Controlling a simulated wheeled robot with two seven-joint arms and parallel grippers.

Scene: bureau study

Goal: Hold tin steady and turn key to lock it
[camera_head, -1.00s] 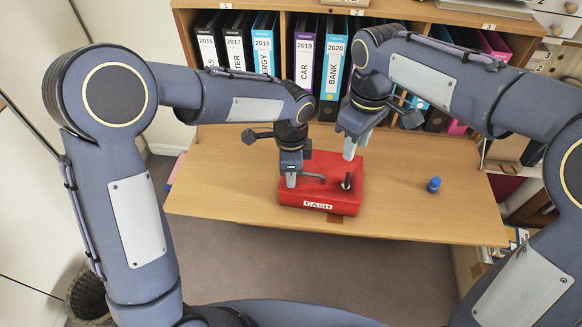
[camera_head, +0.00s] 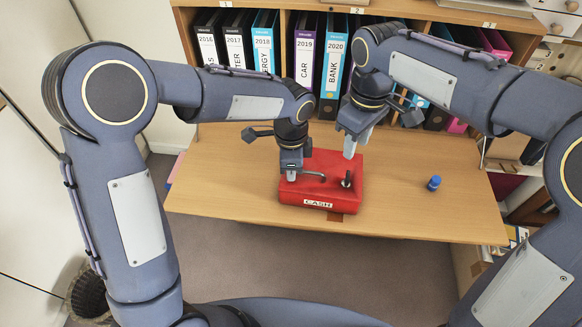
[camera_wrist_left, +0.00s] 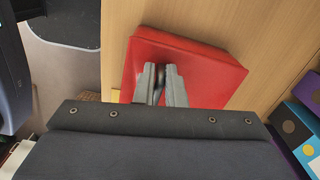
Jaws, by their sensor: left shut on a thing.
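The red cash tin (camera_head: 322,197), labelled CASH, sits on the wooden desk; its red surface also fills the middle of the left wrist view (camera_wrist_left: 212,72). A grey bar handle (camera_head: 313,174) is on its top. My left gripper (camera_head: 291,175) is shut on the handle, near its left end; its fingertips (camera_wrist_left: 160,82) partly hide the handle in the wrist view. A dark key (camera_head: 347,179) stands up from the right part of the tin. My right gripper (camera_head: 350,149) is above the key and apart from it. The gap between its fingers cannot be made out.
A small blue cylindrical object (camera_head: 434,183) stands on the desk to the right of the tin. Labelled binders (camera_head: 305,70) fill the shelves behind. The desk (camera_head: 230,205) is clear left of the tin, and its front edge runs close below the tin.

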